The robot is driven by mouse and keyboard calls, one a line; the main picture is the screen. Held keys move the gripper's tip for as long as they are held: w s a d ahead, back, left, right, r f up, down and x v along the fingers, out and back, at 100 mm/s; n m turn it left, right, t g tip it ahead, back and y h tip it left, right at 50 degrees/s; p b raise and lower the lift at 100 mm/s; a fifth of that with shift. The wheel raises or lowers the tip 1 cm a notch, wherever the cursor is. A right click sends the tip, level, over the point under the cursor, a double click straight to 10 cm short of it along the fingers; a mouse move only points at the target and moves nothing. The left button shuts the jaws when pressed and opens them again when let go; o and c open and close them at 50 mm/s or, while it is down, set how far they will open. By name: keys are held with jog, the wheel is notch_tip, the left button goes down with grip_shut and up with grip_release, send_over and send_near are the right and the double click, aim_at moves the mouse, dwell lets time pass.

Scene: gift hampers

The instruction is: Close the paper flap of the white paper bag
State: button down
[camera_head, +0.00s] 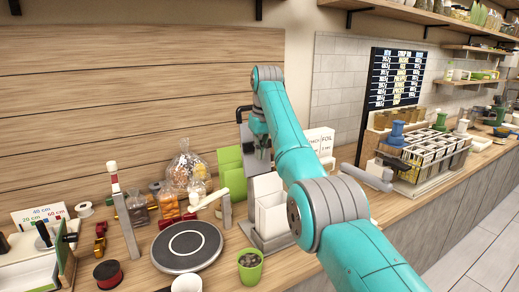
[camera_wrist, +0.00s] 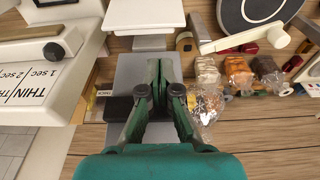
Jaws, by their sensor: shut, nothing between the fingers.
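My gripper (camera_head: 259,148) is above and behind the bag, near a grey upright panel (camera_head: 246,133). In the wrist view my gripper (camera_wrist: 161,68) has its fingers together with nothing between them, in front of a grey surface. It is apart from the white panel.
A round dark turntable (camera_head: 187,246), a clear wrapped bag (camera_head: 187,166) and a green pot (camera_head: 250,268) are nearby. A white FOIL box (camera_head: 319,141) and a black-framed rack (camera_head: 425,157) stand to the right.

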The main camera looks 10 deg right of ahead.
aim_at(267, 184)
jog(key=f, duration=0.4)
jog(key=w+f, duration=0.1)
jog(key=f, duration=0.1)
jog(key=shift+a+f, duration=0.15)
jog(key=shift+f, duration=0.2)
jog(key=shift+s+r+t, duration=0.1)
jog(key=shift+s+t, duration=0.1)
jog(key=shift+t, duration=0.3)
